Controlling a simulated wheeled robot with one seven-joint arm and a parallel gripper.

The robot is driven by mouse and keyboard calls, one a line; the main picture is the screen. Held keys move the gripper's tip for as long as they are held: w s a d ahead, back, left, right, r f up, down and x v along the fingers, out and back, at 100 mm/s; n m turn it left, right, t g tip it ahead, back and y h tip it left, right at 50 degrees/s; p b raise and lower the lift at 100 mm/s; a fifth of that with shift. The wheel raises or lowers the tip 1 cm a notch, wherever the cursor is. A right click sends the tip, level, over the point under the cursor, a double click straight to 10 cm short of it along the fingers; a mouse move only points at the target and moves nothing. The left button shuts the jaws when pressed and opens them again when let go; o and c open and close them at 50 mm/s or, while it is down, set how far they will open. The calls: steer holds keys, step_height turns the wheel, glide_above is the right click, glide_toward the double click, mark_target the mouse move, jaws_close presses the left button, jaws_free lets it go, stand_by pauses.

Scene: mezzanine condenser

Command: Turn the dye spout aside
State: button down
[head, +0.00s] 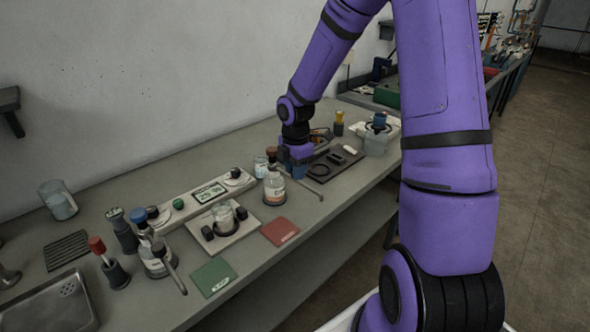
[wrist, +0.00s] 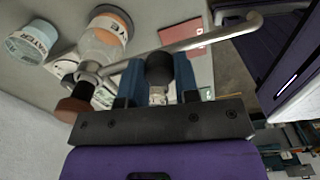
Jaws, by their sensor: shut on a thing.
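The dye bottle (head: 274,189) stands on the bench with an orange label and a brown cap (wrist: 74,108). In the wrist view its glass body (wrist: 102,42) is at upper left. The dye spout (wrist: 205,37), a bent metal tube, runs from the bottle's neck up and right across the picture; in the head view the spout (head: 307,189) points toward the bench's front edge. My gripper (wrist: 158,72) is shut on a black round knob (wrist: 160,68) at the spout. In the head view my gripper (head: 299,170) is just right of the bottle, its fingertips partly hidden.
A water jar (wrist: 32,43) stands close to the dye bottle. A red card (head: 280,232) lies in front, and a dark tray (head: 335,165) lies to the right. Another spouted bottle (head: 155,262) with a blue cap stands at left. Bare bench lies along the front edge.

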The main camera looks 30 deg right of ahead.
steer(key=c, duration=0.8)
jaws_free()
steer(key=shift+c, duration=0.2)
step_height(320, 180, up, 11)
steer(key=s+a+r+m+t, duration=0.1)
steer(key=s+a+r+m, duration=0.1)
steer(key=s+r+m, duration=0.3)
steer(key=s+a+r+m+t, duration=0.2)
steer(key=s+r+m, duration=0.3)
steer(key=s, duration=0.7)
steer(key=s+a+r+m+t, duration=0.2)
steer(key=s+a+r+m, duration=0.2)
steer(key=s+r+m, duration=0.2)
steer(key=s+m, duration=0.2)
steer(key=s, duration=0.1)
steer(key=shift+a, duration=0.25)
